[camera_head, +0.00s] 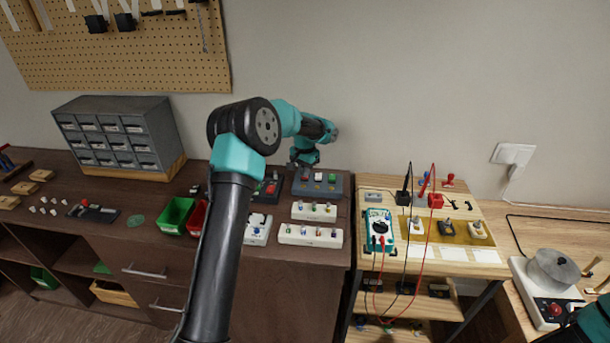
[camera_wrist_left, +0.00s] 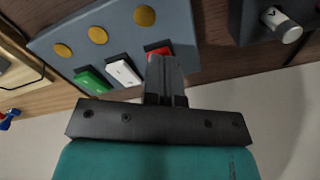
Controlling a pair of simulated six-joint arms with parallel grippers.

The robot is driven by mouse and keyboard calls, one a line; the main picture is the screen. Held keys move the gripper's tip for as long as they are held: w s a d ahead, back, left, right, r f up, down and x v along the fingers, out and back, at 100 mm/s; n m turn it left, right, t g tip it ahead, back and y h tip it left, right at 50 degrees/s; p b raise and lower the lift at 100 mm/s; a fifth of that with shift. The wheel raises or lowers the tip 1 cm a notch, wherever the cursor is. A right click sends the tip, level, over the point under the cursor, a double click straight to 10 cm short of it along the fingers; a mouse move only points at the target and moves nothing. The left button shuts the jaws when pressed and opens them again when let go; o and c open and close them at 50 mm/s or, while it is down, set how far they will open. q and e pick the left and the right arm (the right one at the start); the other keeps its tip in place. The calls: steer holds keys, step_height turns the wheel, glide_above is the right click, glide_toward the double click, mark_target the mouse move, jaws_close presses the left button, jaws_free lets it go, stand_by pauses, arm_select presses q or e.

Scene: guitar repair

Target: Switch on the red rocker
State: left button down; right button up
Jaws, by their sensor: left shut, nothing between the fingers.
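A blue-grey switch panel (camera_head: 318,190) lies at the back right of the dark bench, below the wall. In the left wrist view it carries the red rocker (camera_wrist_left: 158,50), a white rocker (camera_wrist_left: 123,73) and a green rocker (camera_wrist_left: 91,80) in a row, with a round yellow disc by each. My left gripper (camera_wrist_left: 165,62) is shut and empty. Its fingertips are at the red rocker and cover part of it; I cannot tell whether they touch. The rocker's tilt is not clear. In the head view the left gripper (camera_head: 303,161) is just behind the panel. My right gripper is out of view.
A dark box with a silver knob (camera_wrist_left: 281,25) stands close beside the panel. White strips with coloured parts (camera_head: 311,236) lie in front of it. Green (camera_head: 176,214) and red bins stand left. A light table with a meter (camera_head: 379,230) and leads is to the right.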

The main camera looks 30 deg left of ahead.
arm_select(q)
steer(key=shift+f, duration=0.45)
stand_by(0.3)
steer(key=shift+r, duration=0.1)
steer(key=shift+r, duration=3.45)
